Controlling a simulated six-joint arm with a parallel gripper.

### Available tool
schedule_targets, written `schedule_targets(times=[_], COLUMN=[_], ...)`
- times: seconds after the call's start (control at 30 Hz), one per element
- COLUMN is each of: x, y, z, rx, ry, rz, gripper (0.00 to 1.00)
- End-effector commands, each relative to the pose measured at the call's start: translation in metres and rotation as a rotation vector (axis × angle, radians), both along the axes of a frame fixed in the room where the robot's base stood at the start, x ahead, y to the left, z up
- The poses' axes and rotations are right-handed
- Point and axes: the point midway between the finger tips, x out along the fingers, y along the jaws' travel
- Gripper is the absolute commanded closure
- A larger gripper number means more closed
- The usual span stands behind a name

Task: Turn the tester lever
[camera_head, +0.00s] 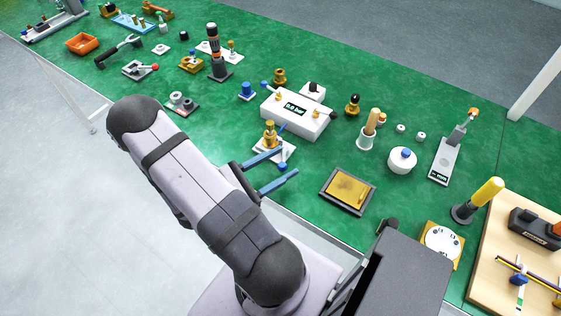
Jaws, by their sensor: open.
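The likely tester is a white box (293,120) with a small dark display and brass fittings on top, standing on the green table. A small blue-tipped lever (265,85) shows at its far left end. A brass fitting (270,134) with a thin blue bar stands on a white base in front of the box; I cannot tell which part is the tester lever. My gripper (290,161) has two blue-grey fingers spread apart and pointing right, close to the white base. Nothing shows held between them. My arm hides part of the table's near edge; contact cannot be told.
A framed brass tray (348,190) lies right of my gripper. A white cup with a wooden-handled tool (370,125) and a white pot with a blue knob (402,160) stand beyond it. A dark grinder-like stand (217,66) is farther back.

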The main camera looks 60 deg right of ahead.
Motion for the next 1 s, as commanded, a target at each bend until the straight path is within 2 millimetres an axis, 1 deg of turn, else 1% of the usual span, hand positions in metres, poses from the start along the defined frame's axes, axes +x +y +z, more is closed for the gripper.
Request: schedule_targets(times=[0.13, 0.37, 0.47, 0.5, 0.6, 1.0], x=[-0.0019, -0.0019, -0.0019, -0.0019, -0.0020, -0.0043], y=[-0.0043, -0.0045, -0.0044, -0.0044, -0.0044, -0.0054], z=[0.0001, -0.0001, -0.0001, -0.0002, -0.0007, -0.0022], rx=[0.000, 0.000, 0.000, 0.000, 0.003, 0.006], ry=[0.000, 0.000, 0.000, 0.001, 0.001, 0.007], rz=[0.000, 0.001, 0.001, 0.000, 0.000, 0.024], gripper=[0.49, 0.49, 0.70, 0.80, 1.00, 1.00])
